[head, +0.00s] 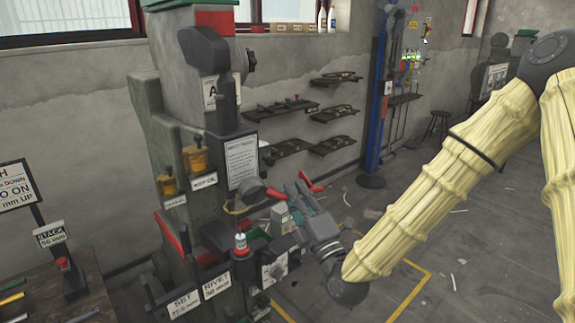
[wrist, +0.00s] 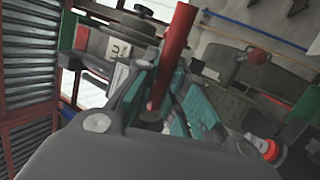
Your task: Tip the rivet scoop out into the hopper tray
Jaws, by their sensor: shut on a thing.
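My gripper (head: 300,200), with teal finger pads, is shut on a red handle (head: 313,186), which I take to be that of the rivet scoop. The wrist view shows this red bar (wrist: 175,55) slanting between the teal pads. The scoop's bowl and any rivets in it cannot be made out. The gripper is in front of the right side of the green-grey rivet press (head: 180,120). A dark rounded part with a red end (head: 276,193) is just left of the gripper; I cannot tell whether it belongs to the press. The hopper tray cannot be told apart clearly.
A white-and-red capped button post (head: 240,242) stands on the press below left of my gripper. Labelled panels (head: 216,285) are lower on the press. A bench (head: 75,295) with a stack sign is at left. Wall shelves (head: 283,148) hang behind. Floor at right is open.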

